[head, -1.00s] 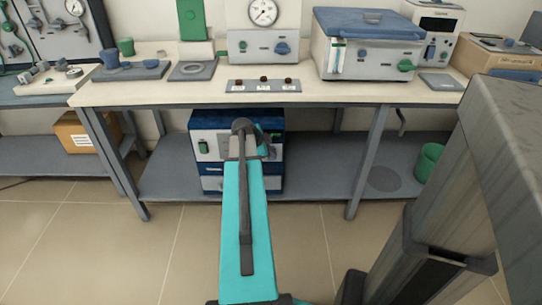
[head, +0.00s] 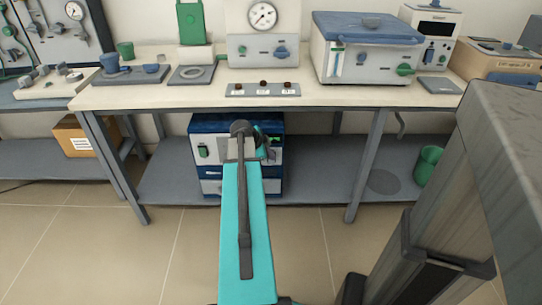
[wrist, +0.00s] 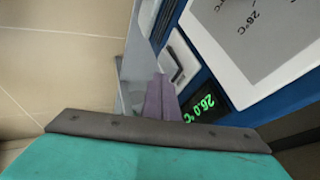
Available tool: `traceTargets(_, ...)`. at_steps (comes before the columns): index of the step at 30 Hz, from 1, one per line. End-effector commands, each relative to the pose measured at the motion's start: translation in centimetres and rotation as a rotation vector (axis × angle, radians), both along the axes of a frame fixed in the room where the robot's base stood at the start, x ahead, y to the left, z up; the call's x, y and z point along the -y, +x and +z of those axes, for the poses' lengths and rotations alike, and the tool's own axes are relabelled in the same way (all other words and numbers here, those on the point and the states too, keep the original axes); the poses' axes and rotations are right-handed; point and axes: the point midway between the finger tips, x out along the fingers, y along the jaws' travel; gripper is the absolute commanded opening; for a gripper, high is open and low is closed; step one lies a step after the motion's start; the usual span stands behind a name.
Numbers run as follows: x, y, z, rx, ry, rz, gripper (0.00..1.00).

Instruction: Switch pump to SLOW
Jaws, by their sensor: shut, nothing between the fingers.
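A pale label panel (wrist: 250,40) with temperature print lies beside the display. I cannot make out a control marked SLOW. My gripper (wrist: 160,97) is shut and empty, its fingers in front of the unit's face beside the display; contact cannot be judged. In the head view my arm hides the middle of the unit.
The bench (head: 330,97) runs above the unit, with a strip of several dark knobs (head: 263,89) near its front edge. The bench leg (head: 366,165) stands to the right. A green bin (head: 428,166) and a cardboard box (head: 78,136) are further off. The shelf right of the unit is mostly clear.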

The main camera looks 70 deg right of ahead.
Motion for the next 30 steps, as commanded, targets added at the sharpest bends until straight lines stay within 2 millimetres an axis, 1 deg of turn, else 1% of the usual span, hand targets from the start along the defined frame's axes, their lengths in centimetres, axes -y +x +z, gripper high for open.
traceTargets(13, -3.6, -1.1, 0.5, 0.001, 0.000, 0.002, 0.00)
traceTargets(15, -3.8, -0.6, 2.0, 0.002, -0.003, 0.003, 0.00)
traceTargets(24, -5.7, 0.8, 6.3, 0.001, -0.002, 0.003, 0.00)
traceTargets(30, -6.7, 1.5, 8.4, 0.000, -0.001, 0.003, 0.00)
